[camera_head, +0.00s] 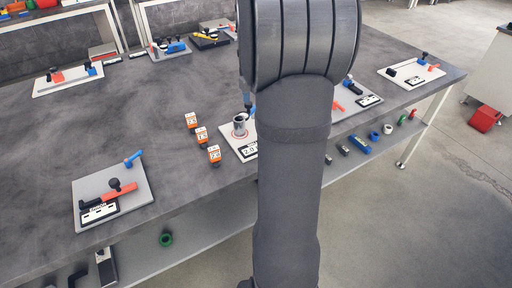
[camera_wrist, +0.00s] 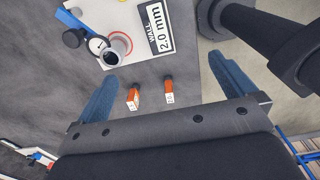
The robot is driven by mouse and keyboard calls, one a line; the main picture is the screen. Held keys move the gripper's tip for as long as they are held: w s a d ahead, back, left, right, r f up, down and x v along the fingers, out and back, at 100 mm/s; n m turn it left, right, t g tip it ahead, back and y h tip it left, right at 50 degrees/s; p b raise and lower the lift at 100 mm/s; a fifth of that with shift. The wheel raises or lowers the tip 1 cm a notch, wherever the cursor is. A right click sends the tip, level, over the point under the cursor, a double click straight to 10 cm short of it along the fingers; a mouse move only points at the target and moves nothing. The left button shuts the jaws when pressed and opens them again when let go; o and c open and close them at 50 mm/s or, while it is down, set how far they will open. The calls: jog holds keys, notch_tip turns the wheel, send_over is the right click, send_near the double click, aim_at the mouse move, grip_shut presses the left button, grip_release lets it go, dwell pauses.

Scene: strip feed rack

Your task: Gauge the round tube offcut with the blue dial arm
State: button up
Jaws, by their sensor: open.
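The round tube offcut (camera_wrist: 115,48), a short grey piece with an open bore, stands on a white gauge plate (camera_wrist: 97,12) with a red ring mark and a "WALL 2.0 mm" label (camera_wrist: 156,28). The blue dial arm (camera_wrist: 70,18) reaches in from the upper left, with a round dial (camera_wrist: 97,45) beside the tube, seemingly touching it. In the head view the tube (camera_head: 240,126) stands on its plate (camera_head: 229,134), partly behind my arm.
Three orange tags (camera_head: 201,135) stand on the grey bench left of the plate; two show in the wrist view (camera_wrist: 133,99). Another plate with a red arm (camera_head: 123,192) lies front left. More gauge plates lie along the back and right. The bench middle left is clear.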

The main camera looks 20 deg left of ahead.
jog(key=shift+r, duration=0.95)
dwell(1.6)
jog(key=w+a+r+t+y, duration=0.15)
jog(key=a+r+t, duration=0.25)
jog(key=r, duration=0.5)
jog(key=w+d+x, duration=0.1)
jog(key=x, duration=0.8)
jog(key=shift+w+a+f, duration=0.2)
jog(key=shift+w+a, duration=0.15)
jog(key=a+v, duration=0.1)
jog(key=v, duration=0.8)
jog(key=shift+s+d+r, duration=0.35)
jog(key=shift+d+r, duration=0.05)
